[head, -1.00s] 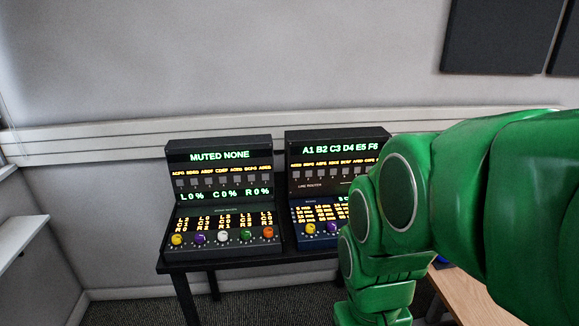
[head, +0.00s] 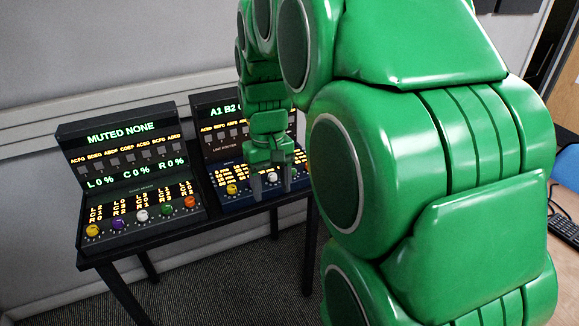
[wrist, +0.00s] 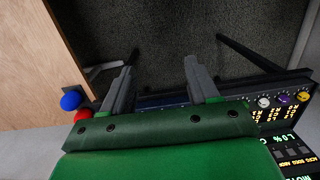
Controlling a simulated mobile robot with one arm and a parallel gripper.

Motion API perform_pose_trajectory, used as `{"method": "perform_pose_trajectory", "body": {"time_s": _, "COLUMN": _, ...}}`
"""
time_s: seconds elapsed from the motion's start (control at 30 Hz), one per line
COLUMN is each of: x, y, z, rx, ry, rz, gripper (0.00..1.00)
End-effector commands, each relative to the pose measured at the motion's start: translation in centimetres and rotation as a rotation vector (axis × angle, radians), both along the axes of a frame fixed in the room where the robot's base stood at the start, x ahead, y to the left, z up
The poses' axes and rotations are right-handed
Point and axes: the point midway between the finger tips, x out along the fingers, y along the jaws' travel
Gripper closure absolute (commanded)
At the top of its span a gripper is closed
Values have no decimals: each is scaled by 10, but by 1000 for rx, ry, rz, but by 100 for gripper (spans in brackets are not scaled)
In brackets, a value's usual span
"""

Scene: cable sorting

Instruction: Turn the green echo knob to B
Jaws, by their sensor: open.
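A green knob (head: 166,209) sits in the knob row of the left console (head: 125,140), between a white and an orange knob. Its pointer and label are too small to read.
Both consoles stand on a dark table (head: 150,244) against the wall. A wooden desk with a keyboard (head: 565,230) is at the right. The wrist view shows a blue ball (wrist: 70,100) and a red ball (wrist: 82,115) near a wooden surface (wrist: 30,70).

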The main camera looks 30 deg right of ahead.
Motion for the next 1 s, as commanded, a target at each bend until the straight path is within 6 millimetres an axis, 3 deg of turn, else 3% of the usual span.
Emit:
{"method": "perform_pose_trajectory", "body": {"time_s": 0.4, "x": 97, "y": -46, "z": -18, "rx": 0, "ry": -27, "rz": -2, "gripper": 40}}
{"method": "perform_pose_trajectory", "body": {"time_s": 1.0, "x": 213, "y": -125, "z": -68, "rx": -5, "ry": -65, "rz": -1, "gripper": 40}}
